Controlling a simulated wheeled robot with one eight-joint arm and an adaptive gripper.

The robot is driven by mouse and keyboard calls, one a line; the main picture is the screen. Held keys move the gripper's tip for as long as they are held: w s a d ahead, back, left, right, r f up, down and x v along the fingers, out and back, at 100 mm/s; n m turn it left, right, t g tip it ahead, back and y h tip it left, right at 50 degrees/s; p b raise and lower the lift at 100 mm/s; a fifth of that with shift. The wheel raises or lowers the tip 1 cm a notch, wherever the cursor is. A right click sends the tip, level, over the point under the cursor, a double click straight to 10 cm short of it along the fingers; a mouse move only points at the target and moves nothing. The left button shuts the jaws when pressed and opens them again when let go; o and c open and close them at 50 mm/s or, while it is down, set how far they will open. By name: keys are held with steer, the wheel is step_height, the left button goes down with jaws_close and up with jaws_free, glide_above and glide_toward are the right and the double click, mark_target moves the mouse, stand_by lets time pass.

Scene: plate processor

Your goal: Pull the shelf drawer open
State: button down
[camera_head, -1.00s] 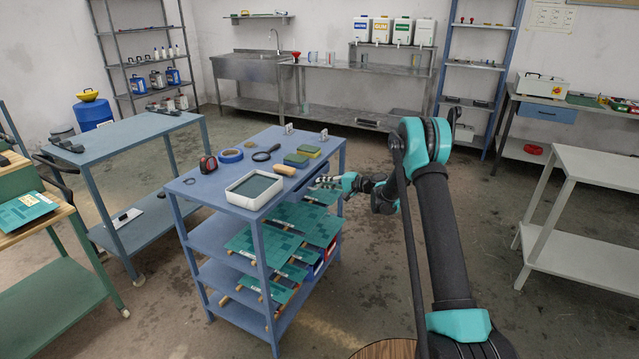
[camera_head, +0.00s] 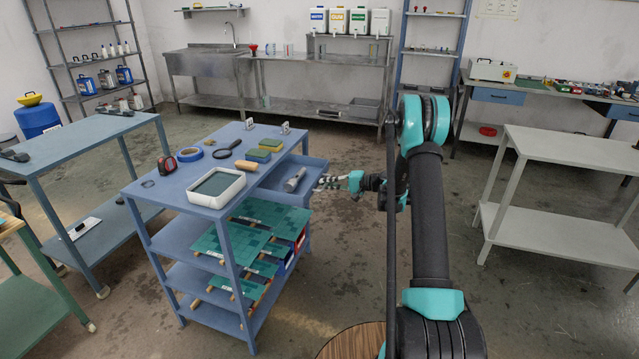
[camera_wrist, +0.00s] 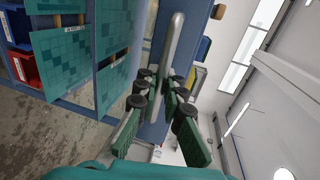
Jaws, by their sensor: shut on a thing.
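The blue shelf drawer (camera_head: 311,172) stands partly out of the right side of the blue shelf (camera_head: 211,170), just below its top. A grey object (camera_head: 294,180) lies inside it. My gripper (camera_head: 322,184) is at the drawer's outer front, coming from the right. In the wrist view, the fingers of my gripper (camera_wrist: 165,86) are closed around the lower part of the grey bar handle (camera_wrist: 172,48). The handle's own contact points are partly hidden by the fingers.
The shelf top holds a white tray (camera_head: 240,188), a magnifier (camera_head: 228,149), blue tape (camera_head: 190,154) and sponges. Teal boards (camera_head: 230,238) stick out below. A white table (camera_head: 565,150) stands to the right, with open floor between.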

steer(key=shift+d, duration=0.1)
steer(key=c, duration=1.9)
jaws_free()
steer(key=v, duration=1.2)
